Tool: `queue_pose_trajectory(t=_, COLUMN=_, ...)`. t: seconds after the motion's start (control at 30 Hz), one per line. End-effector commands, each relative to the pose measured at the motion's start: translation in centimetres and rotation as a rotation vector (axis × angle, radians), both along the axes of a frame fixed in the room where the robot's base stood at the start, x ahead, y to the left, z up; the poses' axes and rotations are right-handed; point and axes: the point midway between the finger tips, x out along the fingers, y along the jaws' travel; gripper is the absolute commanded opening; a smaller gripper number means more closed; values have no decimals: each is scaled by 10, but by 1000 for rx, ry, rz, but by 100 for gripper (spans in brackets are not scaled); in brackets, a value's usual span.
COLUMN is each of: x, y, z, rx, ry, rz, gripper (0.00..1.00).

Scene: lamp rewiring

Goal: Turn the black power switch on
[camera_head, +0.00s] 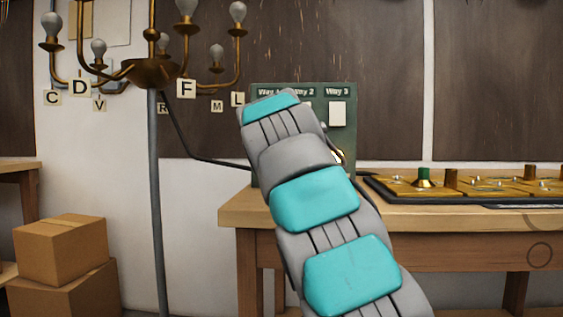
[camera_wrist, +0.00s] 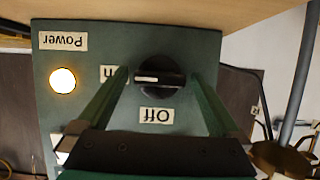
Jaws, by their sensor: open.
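The black power switch (camera_wrist: 160,77) is a round knob on the green control box (camera_wrist: 200,45), seen upside down in the wrist view. Its white mark lies level and points left, toward a partly covered label (camera_wrist: 108,73) ending in "n". The "Off" label (camera_wrist: 157,115) is below the knob in the picture. The power light (camera_wrist: 62,80) glows. My gripper (camera_wrist: 164,80) is open, with one green finger on each side of the knob; I cannot tell whether either touches it. In the head view my arm hides the knob and much of the box (camera_head: 344,140).
The box stands on a wooden table (camera_head: 460,219). A board with brass parts (camera_head: 470,186) lies to the right. A lamp with several bulbs (camera_head: 150,72) stands left, and a dark cable (camera_head: 200,158) runs to the box. Cardboard boxes (camera_head: 60,250) are at lower left.

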Motion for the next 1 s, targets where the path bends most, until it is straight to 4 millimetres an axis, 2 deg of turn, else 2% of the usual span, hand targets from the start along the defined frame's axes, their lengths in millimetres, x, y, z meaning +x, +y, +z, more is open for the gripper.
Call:
queue_pose_trajectory(t=0.37, x=-20, y=1, z=8, rx=-1, ry=0, rz=0, gripper=100)
queue_pose_trajectory(t=0.73, x=-65, y=2, z=27, rx=0, ry=-1, rz=-1, gripper=100)
queue_pose_trajectory(t=1.0, x=-72, y=2, z=29, rx=0, ry=1, rz=0, gripper=100)
